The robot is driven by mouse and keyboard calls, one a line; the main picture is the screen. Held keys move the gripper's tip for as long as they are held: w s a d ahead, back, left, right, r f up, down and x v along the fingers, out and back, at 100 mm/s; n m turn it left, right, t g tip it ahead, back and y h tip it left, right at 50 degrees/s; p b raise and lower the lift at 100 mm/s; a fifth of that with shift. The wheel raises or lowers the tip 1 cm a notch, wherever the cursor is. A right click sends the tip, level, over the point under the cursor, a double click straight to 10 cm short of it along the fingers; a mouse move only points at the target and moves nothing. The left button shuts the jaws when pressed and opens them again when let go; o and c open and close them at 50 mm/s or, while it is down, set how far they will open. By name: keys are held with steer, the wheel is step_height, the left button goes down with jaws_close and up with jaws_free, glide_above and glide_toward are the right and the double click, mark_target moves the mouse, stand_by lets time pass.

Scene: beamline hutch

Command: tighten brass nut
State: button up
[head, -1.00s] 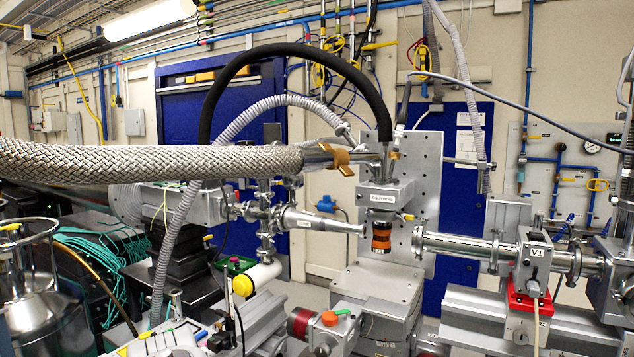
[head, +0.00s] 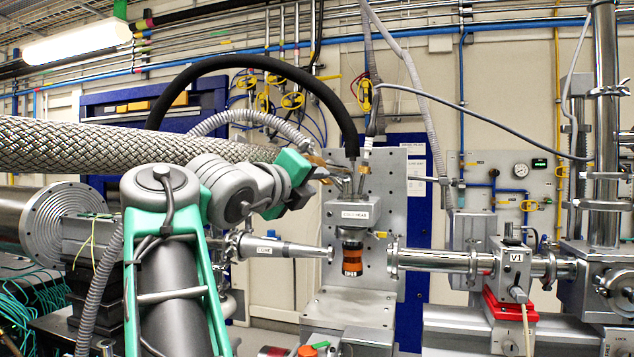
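The brass nut (head: 316,160) is on the end fitting of the thick braided hose, just left of the cold head. Only a small part of it shows, and my arm covers the rest. My gripper (head: 318,176) is at the nut, at the end of my grey and teal arm, which reaches in from the lower left. Its fingertips are small and partly hidden here. I cannot tell whether they touch the nut or are closed around it. The braided hose (head: 110,144) runs from the left edge to the fitting. The cold head (head: 355,213) stands upright below and right of the nut.
A black hose (head: 262,62) arches over the arm to the cold head. An orange and black cylinder (head: 352,257) hangs below the head, between the cone (head: 285,248) and the beam pipe (head: 432,259). A perforated plate (head: 391,180) stands behind.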

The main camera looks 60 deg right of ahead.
mark_target(322, 181)
steer(key=d, duration=0.4)
jaws_close()
stand_by(0.5)
